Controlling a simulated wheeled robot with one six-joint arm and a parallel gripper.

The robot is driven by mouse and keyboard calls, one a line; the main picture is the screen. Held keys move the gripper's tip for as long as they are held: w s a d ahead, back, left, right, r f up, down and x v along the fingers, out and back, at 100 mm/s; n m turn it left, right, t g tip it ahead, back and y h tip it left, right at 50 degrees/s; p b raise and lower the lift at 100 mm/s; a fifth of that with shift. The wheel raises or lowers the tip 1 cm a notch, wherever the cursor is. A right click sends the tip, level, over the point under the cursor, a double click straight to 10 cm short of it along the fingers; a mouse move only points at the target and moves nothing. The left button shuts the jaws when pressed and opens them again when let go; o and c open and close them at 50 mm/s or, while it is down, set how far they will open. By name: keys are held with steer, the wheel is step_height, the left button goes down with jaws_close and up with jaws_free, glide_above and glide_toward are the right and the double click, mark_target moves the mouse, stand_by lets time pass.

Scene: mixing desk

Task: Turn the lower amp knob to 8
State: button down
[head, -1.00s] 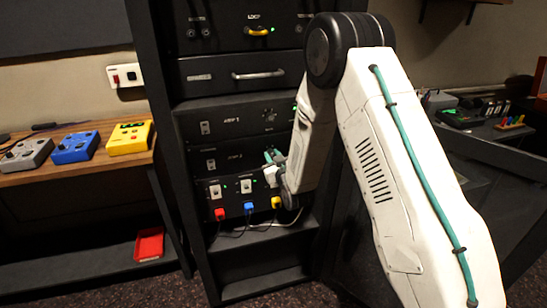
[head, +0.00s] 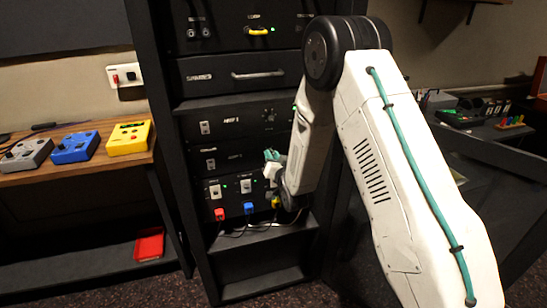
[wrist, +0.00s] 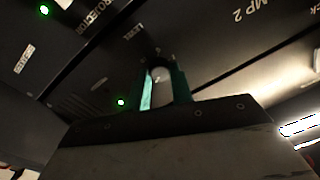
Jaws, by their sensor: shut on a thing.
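The lower amp (head: 222,159) is a black rack unit below the upper amp (head: 225,121). My gripper (head: 272,155) is at its right end, and the arm hides what is there in the head view. The knob's scale and pointer setting cannot be read.
A drawer with a handle (head: 258,75) is above. The rack's side post (head: 160,130) stands left. Pedals (head: 76,147) lie on a shelf at left.

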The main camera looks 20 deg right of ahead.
steer(key=m, duration=0.5)
steer(key=shift+f, duration=0.1)
steer(key=shift+m, duration=0.3)
stand_by(0.4)
steer(key=c, duration=1.2)
jaws_free()
steer(key=shift+c, duration=0.2)
steer(key=shift+s, duration=0.1)
steer(key=s, duration=0.7)
steer(key=shift+s+d+f, duration=0.15)
steer(key=shift+s, duration=0.15)
